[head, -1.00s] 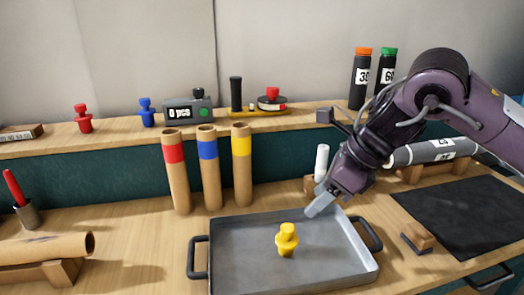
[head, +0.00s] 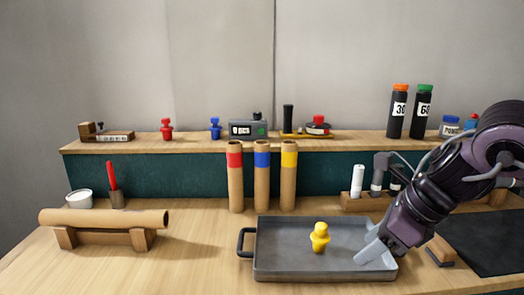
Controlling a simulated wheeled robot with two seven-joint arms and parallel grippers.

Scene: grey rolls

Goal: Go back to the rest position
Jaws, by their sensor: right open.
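My right gripper (head: 370,250) is open and empty, over the right part of the grey metal tray (head: 290,274). Its arm comes in from the right edge and hides the tray's right handle. A yellow peg-like piece (head: 319,238) stands upright in the tray, to the left of the gripper and apart from it. My left gripper is not in view.
Three cardboard tubes with red (head: 235,178), blue (head: 261,178) and yellow (head: 288,178) bands stand behind the tray. A brown roll (head: 105,218) lies on a wooden stand at the left. A dark mat (head: 490,240) lies at the right. The back shelf (head: 350,140) holds bottles and stamps.

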